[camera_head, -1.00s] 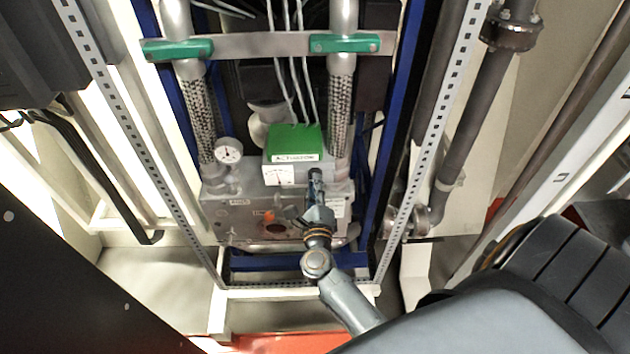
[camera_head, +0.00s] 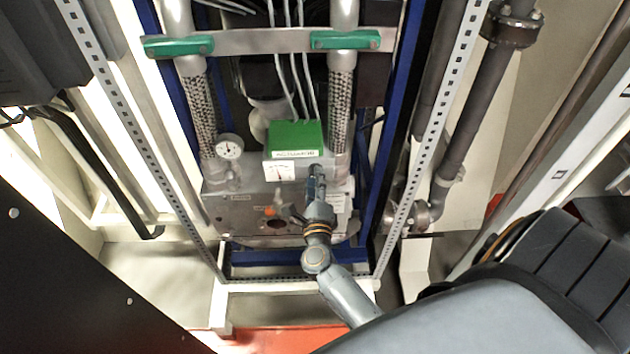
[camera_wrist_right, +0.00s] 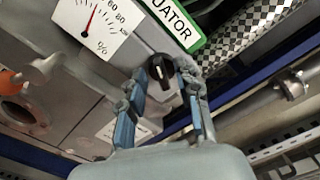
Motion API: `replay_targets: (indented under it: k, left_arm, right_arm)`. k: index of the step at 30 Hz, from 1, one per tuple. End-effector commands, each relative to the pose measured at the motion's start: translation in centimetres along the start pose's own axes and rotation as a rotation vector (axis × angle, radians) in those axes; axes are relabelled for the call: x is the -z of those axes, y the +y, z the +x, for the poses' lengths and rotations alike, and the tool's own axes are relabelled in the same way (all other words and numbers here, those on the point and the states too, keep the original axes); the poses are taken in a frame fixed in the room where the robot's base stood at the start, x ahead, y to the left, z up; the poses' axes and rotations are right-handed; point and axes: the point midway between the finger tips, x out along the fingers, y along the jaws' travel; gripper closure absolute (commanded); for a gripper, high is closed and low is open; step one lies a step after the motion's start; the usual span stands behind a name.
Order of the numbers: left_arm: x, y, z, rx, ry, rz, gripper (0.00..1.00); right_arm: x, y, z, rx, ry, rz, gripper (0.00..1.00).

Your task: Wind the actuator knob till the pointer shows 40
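The actuator (camera_head: 293,140) is a box with a green labelled top, in the middle of the head view. Its white dial (camera_head: 279,171) also shows in the right wrist view (camera_wrist_right: 88,30). There the red pointer stands just left of the 60 mark; the lower numbers are cut off. The black actuator knob (camera_wrist_right: 160,72) is on the box face, right of the dial. My right gripper (camera_head: 316,172) reaches it from below. In the right wrist view its fingertips (camera_wrist_right: 161,74) are apart on either side of the knob; contact is unclear. My left gripper is not in view.
A round gauge (camera_head: 229,147) is left of the box. Two braided hoses (camera_head: 341,105) run up to green clamps (camera_head: 345,40). Perforated rails (camera_head: 432,130) and blue posts flank the unit. A grey valve body (camera_head: 235,212) with an orange part sits below.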

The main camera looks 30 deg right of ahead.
Motion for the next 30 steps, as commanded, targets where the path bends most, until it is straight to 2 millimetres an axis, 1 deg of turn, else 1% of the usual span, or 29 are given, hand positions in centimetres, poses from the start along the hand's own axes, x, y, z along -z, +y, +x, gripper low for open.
replay_targets:
  k: [5, 8, 11, 18, 21, 25, 30]
  left_arm:
    - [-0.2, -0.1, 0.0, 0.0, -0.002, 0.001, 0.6]
    - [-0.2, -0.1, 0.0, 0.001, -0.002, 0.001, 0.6]
    - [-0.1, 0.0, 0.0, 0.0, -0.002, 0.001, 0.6]
    - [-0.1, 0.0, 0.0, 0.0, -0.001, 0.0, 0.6]
    - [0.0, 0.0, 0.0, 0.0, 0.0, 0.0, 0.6]
    - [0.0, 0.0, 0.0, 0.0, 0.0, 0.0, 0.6]
    - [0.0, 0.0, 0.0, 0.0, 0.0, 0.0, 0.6]
  right_arm:
    - [0.0, -0.1, 0.0, 0.001, 0.0, 0.0, 0.67]
    - [0.0, 0.0, -0.6, 0.001, 0.0, 0.001, 0.67]
    - [0.0, 0.0, -2.0, -0.001, 0.0, 0.0, 0.67]
    - [0.1, 0.1, -7.2, -0.002, 0.002, -0.001, 0.67]
    - [0.1, 0.1, -9.1, -0.002, 0.002, 0.0, 0.67]
    - [0.0, 0.0, -10.9, -0.001, 0.001, 0.0, 0.67]
    - [0.0, 0.0, -11.9, 0.0, 0.0, 0.0, 0.67]
